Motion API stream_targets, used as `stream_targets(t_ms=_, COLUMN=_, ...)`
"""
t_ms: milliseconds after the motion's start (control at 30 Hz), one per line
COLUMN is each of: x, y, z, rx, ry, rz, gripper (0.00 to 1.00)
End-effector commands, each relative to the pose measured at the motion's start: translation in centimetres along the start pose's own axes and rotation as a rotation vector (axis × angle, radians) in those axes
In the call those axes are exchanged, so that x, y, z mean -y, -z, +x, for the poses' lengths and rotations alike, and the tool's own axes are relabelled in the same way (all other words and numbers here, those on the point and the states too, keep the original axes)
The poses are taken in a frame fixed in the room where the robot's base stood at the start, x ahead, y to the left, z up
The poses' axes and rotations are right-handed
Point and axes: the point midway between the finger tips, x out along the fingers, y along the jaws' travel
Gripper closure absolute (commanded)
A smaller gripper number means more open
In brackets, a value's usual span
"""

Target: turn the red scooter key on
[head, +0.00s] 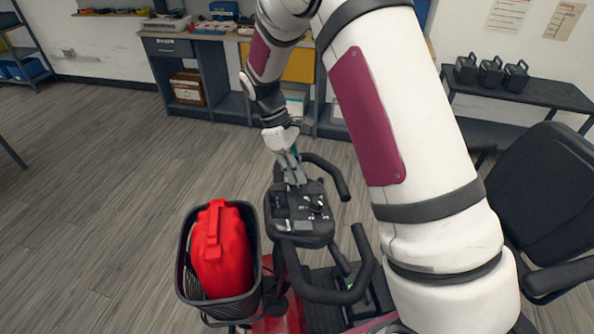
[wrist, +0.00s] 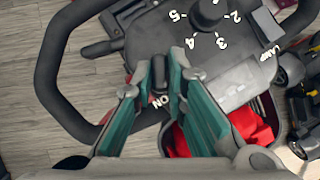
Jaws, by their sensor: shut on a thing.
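The red scooter's dark control console (head: 303,228) stands below my arm, between black handlebars; red bodywork (head: 285,316) shows beneath it. My gripper (head: 294,176) reaches down onto the console's far left part. In the wrist view my gripper (wrist: 161,74) has its two green-sided fingers closed around the dark key (wrist: 158,72), which stands up from the console (wrist: 125,40). A white ON mark (wrist: 161,101) lies just below the key, between the fingers. The key's lower part is hard to make out, and I cannot tell its exact turn. In the head view my fingers hide the key.
A round dial (wrist: 208,12) with white numbers and a LAMP label (wrist: 268,53) sit close to the fingers. A black basket (head: 183,262) with a red can (head: 221,250) is at the scooter's front. A black seat (head: 545,190) stands right. Open floor (head: 110,190) lies left.

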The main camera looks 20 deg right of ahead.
Motion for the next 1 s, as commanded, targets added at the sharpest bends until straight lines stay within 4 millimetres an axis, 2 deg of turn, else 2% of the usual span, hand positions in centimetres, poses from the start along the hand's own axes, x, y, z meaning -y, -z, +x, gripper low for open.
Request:
stream_targets(t_ms=33, x=-0.1, y=0.0, z=0.0, rx=0.000, ry=0.000, rz=0.003, gripper=1.00)
stream_targets(t_ms=67, x=-0.1, y=0.0, z=0.0, rx=0.000, ry=0.000, rz=0.003, gripper=0.84)
stream_targets(t_ms=100, x=-0.1, y=0.0, z=0.0, rx=-0.001, ry=0.000, rz=0.003, gripper=0.75)
stream_targets(t_ms=133, x=-0.1, y=0.0, z=0.0, rx=0.000, ry=0.000, rz=0.003, gripper=0.69)
stream_targets(t_ms=167, x=-0.1, y=0.0, z=0.0, rx=0.000, ry=0.000, rz=0.003, gripper=0.67)
stream_targets(t_ms=433, x=0.0, y=0.0, z=0.0, rx=0.000, ry=0.000, rz=0.001, gripper=0.67)
stream_targets(t_ms=567, x=-0.1, y=0.0, z=-0.7, rx=-0.001, ry=-0.001, rz=0.001, gripper=0.67)
stream_targets(t_ms=667, x=-0.1, y=0.1, z=-2.1, rx=-0.003, ry=-0.003, rz=0.001, gripper=0.67)
stream_targets(t_ms=1000, x=-0.1, y=0.1, z=-8.8, rx=-0.004, ry=-0.002, rz=0.002, gripper=0.67)
